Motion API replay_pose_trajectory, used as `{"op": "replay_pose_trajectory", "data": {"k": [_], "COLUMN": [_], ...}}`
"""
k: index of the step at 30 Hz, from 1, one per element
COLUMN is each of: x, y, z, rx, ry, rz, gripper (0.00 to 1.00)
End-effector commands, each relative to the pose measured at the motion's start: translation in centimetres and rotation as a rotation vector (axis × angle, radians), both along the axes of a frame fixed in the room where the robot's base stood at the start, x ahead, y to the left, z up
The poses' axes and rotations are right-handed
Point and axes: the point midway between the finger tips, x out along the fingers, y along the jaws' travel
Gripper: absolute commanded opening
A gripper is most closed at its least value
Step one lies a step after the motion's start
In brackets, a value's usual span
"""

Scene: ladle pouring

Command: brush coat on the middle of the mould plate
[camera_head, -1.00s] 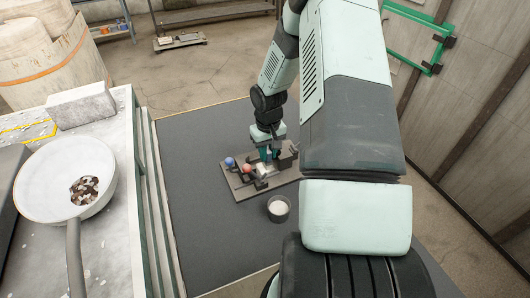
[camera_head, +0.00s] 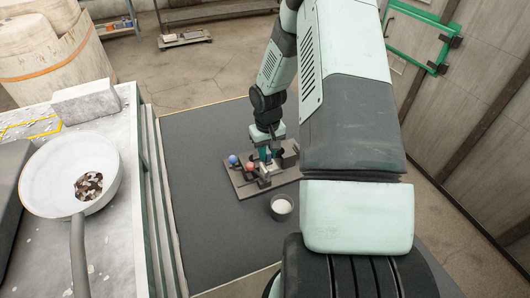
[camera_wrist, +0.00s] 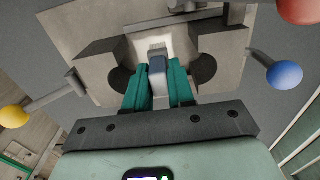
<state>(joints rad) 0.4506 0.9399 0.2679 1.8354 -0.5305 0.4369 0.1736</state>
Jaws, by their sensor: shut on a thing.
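The mould plate (camera_head: 240,189) is a flat grey-brown plate on the dark mat, with dark blocks and ball-ended handles on it. In the wrist view it fills the top (camera_wrist: 95,72), with a pale patch around its middle. My gripper (camera_head: 266,154) is over the plate, pointing down. In the wrist view its green fingers (camera_wrist: 160,80) are shut on a small blue-grey handle (camera_wrist: 158,66), which I take for the brush. The brush's lower end is against or just above the pale patch; contact cannot be told. A grey cup (camera_head: 282,208) with white contents stands at the plate's front right.
A blue ball (camera_head: 233,159) and a red ball (camera_head: 250,167) stick up at the plate's left; a yellow ball (camera_wrist: 14,117) shows in the wrist view. A white ladle (camera_head: 70,172) and a grey block (camera_head: 86,103) lie on the left bench. The mat's front is clear.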

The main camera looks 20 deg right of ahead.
Motion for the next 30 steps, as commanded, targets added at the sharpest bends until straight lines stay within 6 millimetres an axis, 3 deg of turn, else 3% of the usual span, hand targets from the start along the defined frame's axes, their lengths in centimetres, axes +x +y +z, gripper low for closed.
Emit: {"op": "replay_pose_trajectory", "data": {"k": [12, 30], "x": [0.0, -0.1], "y": [-1.5, 1.1], "z": [0.0, -0.2], "rx": [0.0, 0.001], "ry": [0.0, 0.002], "rz": [-0.001, 0.002], "gripper": [0.0, 0.0]}}
